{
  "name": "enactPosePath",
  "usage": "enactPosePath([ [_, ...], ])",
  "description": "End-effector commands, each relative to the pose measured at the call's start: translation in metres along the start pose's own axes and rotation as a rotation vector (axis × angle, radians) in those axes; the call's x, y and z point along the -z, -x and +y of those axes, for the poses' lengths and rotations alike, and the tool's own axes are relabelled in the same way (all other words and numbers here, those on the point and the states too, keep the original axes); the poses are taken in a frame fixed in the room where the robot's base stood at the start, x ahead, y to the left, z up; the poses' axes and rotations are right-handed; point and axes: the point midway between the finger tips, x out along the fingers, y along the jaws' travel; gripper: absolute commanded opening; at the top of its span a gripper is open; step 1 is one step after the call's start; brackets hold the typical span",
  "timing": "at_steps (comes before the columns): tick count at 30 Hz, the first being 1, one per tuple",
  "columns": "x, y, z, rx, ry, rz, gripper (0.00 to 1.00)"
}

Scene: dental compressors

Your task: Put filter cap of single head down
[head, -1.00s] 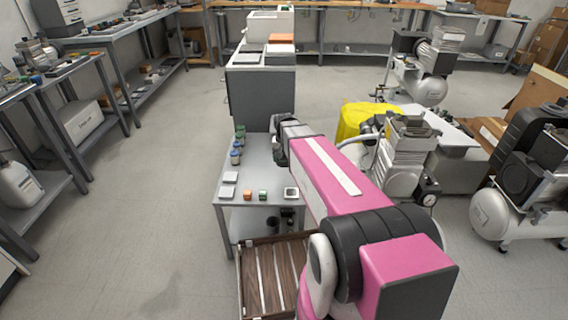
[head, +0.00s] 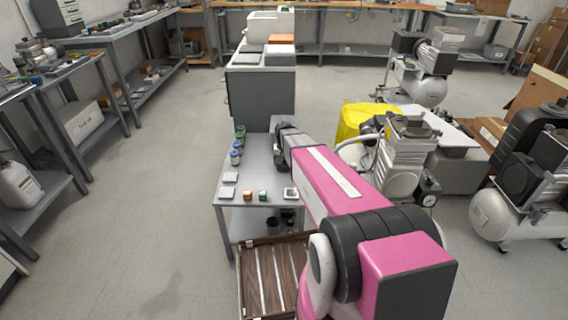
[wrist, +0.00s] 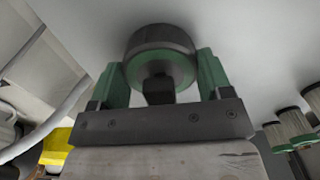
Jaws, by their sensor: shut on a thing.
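The filter cap (wrist: 160,55), a dark round piece with a green ring on its underside, sits between the two green fingers of my gripper (wrist: 162,78) in the wrist view. The gripper is shut on it. A pale grey surface fills the background behind it; whether the cap touches that surface I cannot tell. In the head view my pink arm reaches over the small grey table, and the gripper end and cap are hidden behind it. The single-head compressor (head: 405,160) stands right of the arm.
The small grey table (head: 258,170) holds several jars (head: 237,148) at its left edge, small boxes (head: 262,195) and white trays (head: 227,192) at the front. A grey cabinet (head: 262,90) stands behind. A yellow cloth (head: 355,120) lies to the right.

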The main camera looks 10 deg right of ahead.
Motion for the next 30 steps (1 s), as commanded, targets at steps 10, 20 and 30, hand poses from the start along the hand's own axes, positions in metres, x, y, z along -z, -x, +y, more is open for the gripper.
enactPosePath([
  [10,0.000,-0.002,0.000,0.000,0.000,0.000,0.98],
  [20,0.000,0.013,0.000,0.000,0.000,0.002,0.98],
  [30,-0.001,0.075,0.000,0.000,0.000,0.002,0.98],
])
